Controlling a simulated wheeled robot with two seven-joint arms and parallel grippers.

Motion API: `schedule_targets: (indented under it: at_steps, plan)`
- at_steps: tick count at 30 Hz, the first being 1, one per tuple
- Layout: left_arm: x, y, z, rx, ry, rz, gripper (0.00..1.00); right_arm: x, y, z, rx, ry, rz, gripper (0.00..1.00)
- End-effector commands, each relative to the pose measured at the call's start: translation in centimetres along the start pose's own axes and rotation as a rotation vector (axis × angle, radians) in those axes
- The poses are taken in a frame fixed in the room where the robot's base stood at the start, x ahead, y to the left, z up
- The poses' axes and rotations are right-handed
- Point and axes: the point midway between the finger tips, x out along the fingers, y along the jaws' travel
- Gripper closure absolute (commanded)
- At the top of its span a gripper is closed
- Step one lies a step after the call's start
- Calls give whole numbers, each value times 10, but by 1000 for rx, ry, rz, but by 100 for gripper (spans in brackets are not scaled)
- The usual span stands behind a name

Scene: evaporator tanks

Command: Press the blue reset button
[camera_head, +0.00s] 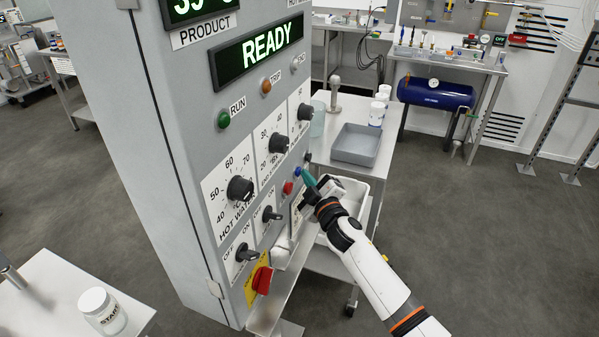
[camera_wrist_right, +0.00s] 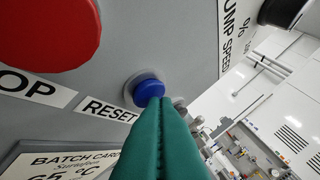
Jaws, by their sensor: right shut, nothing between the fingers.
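The blue reset button (camera_wrist_right: 146,88) sits in a grey ring on the panel, above the RESET label (camera_wrist_right: 108,109) in the right wrist view. My right gripper (camera_wrist_right: 161,104) is shut and empty, with teal fingers together. Its tips overlap the lower right edge of the button in that view; I cannot tell whether they touch it. In the head view the right gripper (camera_head: 305,177) points at the cabinet face, right of the red button (camera_head: 287,187), and the blue button is mostly hidden there. My left gripper is not in view.
The grey control cabinet (camera_head: 130,120) carries a READY display (camera_head: 254,50), several dials and a red rotary switch (camera_head: 262,279). A large red button (camera_wrist_right: 45,40) is close left of the fingers. A cart with a grey tray (camera_head: 356,145) stands behind my right arm.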

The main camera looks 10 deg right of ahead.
Motion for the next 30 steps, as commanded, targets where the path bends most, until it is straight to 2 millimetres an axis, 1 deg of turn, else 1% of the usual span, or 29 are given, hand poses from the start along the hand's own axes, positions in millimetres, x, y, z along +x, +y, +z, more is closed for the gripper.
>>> schedule_targets:
  at_steps: [4, 13, 19, 26, 30]
  plan:
    - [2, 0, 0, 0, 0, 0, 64, 4, 2, 3, 1, -2, 0, 100]
    - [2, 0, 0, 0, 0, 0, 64, 4, 2, 5, 1, -4, 0, 100]
    - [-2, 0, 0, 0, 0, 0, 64, 0, 0, 4, 1, -6, 1, 100]
    - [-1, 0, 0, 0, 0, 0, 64, -1, 0, 3, 1, -5, 1, 100]
    - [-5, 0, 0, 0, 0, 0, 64, -6, -4, -1, 1, -2, 1, 100]
